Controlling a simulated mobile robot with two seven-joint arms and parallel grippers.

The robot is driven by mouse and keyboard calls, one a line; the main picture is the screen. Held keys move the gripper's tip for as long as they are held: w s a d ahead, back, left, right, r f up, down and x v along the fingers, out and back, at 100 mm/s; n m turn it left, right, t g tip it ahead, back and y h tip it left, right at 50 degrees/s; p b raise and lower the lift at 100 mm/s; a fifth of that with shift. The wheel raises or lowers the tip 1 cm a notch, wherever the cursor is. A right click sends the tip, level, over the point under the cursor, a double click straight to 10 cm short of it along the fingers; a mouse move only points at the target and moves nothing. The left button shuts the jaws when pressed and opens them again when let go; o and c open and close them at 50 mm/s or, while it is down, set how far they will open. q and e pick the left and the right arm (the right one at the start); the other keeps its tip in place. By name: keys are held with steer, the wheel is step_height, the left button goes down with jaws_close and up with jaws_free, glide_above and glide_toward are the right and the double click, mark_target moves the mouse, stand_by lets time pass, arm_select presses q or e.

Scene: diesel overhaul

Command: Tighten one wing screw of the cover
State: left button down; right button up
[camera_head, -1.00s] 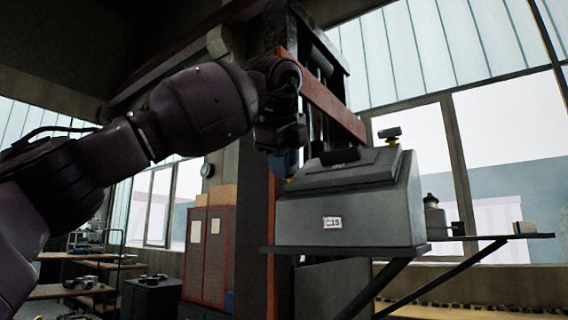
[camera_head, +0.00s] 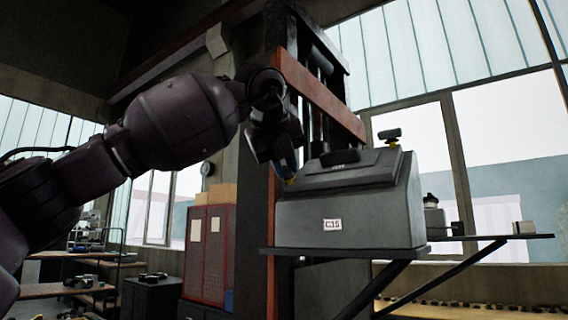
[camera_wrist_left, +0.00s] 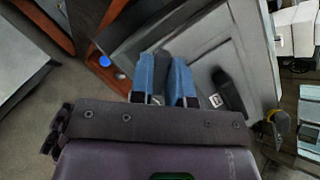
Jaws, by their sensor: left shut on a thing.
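The grey cover (camera_head: 350,207) with a small white label stands on a dark shelf; its sloped top also shows in the wrist view (camera_wrist_left: 205,50). My left gripper (camera_head: 287,170) is at the cover's left end, with its blue fingers (camera_wrist_left: 166,72) shut on the dark head of a wing screw (camera_wrist_left: 161,66). A bit of yellow (camera_head: 291,181) shows just under the fingertips; the rest of this screw is hidden. A second wing screw (camera_head: 390,135), dark with a yellow base, stands free at the cover's right end. My right gripper is not in view.
A black handle (camera_head: 340,157) sits on the cover's top. A red cabinet (camera_head: 208,254) stands farther back.

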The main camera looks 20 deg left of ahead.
arm_select(q)
steer(key=shift+m, duration=0.3)
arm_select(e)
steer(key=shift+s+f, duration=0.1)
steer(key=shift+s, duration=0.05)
arm_select(q)
steer(key=shift+m+h, duration=0.4)
steer(key=shift+m, duration=0.5)
steer(key=m+h+p, duration=0.1)
steer(key=m, duration=0.2)
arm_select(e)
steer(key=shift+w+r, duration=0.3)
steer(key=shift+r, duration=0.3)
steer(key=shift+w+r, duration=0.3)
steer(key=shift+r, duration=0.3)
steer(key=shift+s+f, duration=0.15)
